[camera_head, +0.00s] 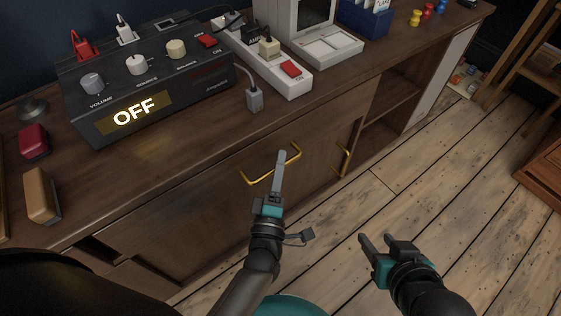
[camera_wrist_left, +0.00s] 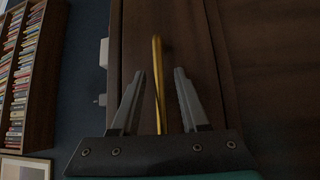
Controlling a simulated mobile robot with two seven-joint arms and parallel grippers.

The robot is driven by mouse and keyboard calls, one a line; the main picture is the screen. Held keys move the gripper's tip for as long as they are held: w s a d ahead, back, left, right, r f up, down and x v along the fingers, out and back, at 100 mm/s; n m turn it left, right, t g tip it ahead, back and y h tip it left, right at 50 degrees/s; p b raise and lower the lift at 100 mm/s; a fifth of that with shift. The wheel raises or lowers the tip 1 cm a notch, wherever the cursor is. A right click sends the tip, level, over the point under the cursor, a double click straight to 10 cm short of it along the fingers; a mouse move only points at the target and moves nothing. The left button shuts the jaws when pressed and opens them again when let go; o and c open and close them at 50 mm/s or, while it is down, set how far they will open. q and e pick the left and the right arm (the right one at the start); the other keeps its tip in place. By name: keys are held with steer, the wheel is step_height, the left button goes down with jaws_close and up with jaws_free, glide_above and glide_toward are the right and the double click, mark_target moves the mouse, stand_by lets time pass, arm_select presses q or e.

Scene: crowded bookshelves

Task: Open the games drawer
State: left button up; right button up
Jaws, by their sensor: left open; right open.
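A wide wooden drawer front (camera_head: 200,222) with a long gold bar handle (camera_head: 260,179) sits under the cabinet top; no label shows on it. My left gripper (camera_head: 281,155) is at this handle, its fingers over the right part of the bar. In the left wrist view the gold handle (camera_wrist_left: 157,80) runs between the two open fingers of my left gripper (camera_wrist_left: 158,88), with room on both sides. I cannot tell how deep the bar lies between them. My right gripper (camera_head: 366,239) is open and empty over the floor to the right.
A smaller gold handle (camera_head: 344,160) is on the front just right. Open shelves (camera_head: 387,108) are further right.

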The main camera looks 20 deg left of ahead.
arm_select(q)
steer(key=shift+c, duration=0.4)
jaws_close()
stand_by(0.9)
